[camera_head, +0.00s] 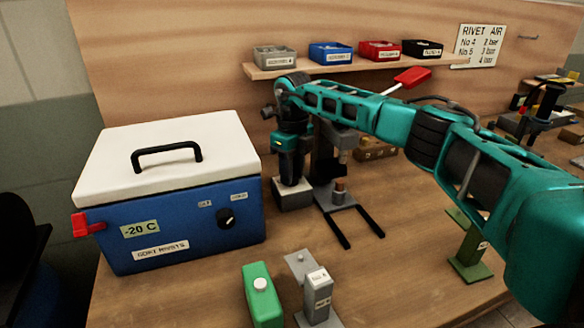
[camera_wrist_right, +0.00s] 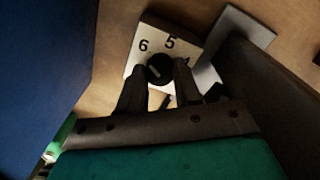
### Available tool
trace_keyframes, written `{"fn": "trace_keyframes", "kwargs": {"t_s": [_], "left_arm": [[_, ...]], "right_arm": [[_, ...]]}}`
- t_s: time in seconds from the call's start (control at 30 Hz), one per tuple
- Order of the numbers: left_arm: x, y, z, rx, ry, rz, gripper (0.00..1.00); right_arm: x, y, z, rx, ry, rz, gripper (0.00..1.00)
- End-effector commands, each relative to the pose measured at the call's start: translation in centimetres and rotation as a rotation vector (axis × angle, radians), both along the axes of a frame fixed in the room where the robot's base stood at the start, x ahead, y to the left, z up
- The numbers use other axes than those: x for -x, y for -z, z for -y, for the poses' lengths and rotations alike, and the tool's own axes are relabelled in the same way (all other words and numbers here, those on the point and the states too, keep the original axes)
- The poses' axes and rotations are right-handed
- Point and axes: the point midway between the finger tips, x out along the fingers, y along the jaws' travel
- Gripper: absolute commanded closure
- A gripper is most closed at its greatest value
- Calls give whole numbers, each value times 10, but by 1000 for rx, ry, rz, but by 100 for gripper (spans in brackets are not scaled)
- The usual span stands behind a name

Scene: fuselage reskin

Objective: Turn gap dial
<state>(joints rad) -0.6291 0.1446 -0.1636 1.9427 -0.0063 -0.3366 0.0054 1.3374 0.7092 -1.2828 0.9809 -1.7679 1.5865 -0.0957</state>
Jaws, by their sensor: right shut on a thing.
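The gap dial (camera_wrist_right: 159,68) is a round black knob on a pale block with printed numbers. In the right wrist view the 6 and the 5 are readable, and another mark at the right is partly covered by a finger. A light line shows on the knob; which number it points at is unclear. My right gripper (camera_wrist_right: 158,75) has its two dark fingers on either side of the knob, shut on it. In the head view my right gripper (camera_head: 291,179) points down over the block (camera_head: 293,199) and hides the knob. My left gripper is not in view.
A blue cooler box (camera_head: 180,225) with a white lid stands close left of the block. A grey press stand (camera_head: 345,195) with two dark prongs is just right. A green block (camera_head: 262,298) and grey block (camera_head: 318,295) stand in front. Small bins (camera_head: 331,53) sit on the shelf behind.

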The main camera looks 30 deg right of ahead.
Motion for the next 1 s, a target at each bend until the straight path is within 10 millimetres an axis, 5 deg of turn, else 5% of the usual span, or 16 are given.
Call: {"fn": "trace_keyframes", "kwargs": {"t_s": [0.47, 0.5, 0.73, 1.0], "left_arm": [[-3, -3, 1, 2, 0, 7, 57], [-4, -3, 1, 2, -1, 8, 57], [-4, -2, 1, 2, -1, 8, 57], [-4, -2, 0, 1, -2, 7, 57]], "right_arm": [[-1, -2, 0, -1, -15, 5, 97], [-1, -1, 0, -1, -15, 5, 63], [-1, -1, 0, -1, -14, 3, 41], [-1, -2, 0, -1, -14, 2, 41]]}}
